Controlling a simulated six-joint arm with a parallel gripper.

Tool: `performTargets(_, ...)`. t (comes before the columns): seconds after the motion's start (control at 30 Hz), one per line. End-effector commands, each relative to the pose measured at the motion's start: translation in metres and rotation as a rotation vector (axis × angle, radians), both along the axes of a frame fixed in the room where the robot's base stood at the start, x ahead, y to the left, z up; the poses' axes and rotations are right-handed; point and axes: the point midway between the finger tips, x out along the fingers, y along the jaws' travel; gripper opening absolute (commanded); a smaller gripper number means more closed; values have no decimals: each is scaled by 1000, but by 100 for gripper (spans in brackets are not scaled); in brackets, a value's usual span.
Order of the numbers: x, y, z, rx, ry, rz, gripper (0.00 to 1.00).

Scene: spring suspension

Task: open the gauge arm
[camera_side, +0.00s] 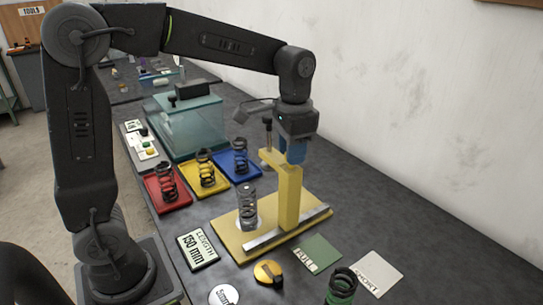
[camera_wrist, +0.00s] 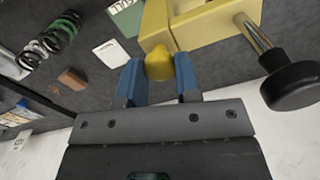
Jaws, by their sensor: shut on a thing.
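The yellow gauge has an upright post (camera_side: 289,200) on a flat yellow base (camera_side: 228,224). Its gauge arm (camera_side: 272,157) reaches out from the top of the post; it also shows in the wrist view (camera_wrist: 222,22). A metal plunger with a black knob (camera_wrist: 292,86) passes through the arm's outer end. A grey spring (camera_side: 246,207) stands upright on the base, left of the post. My gripper (camera_side: 292,152) is at the top of the post, pointing down. In the wrist view its blue fingers (camera_wrist: 160,82) are shut on a rounded yellow knob (camera_wrist: 159,64) by the arm.
Red (camera_side: 168,192), yellow (camera_side: 205,176) and blue (camera_side: 239,165) trays hold springs behind the gauge. A LENGTH 150 mm sign (camera_side: 198,249) stands left. A teal clear-sided box (camera_side: 184,125) is behind.

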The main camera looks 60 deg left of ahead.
Motion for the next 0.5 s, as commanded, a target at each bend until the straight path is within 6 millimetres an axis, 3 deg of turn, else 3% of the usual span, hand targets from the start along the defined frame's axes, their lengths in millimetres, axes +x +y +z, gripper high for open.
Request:
performTargets(0.1,30,0,0,-1,-3,0,0)
performTargets(0.23,55,0,1,-1,-4,-1,0)
performTargets(0.5,78,0,1,-1,-7,0,0)
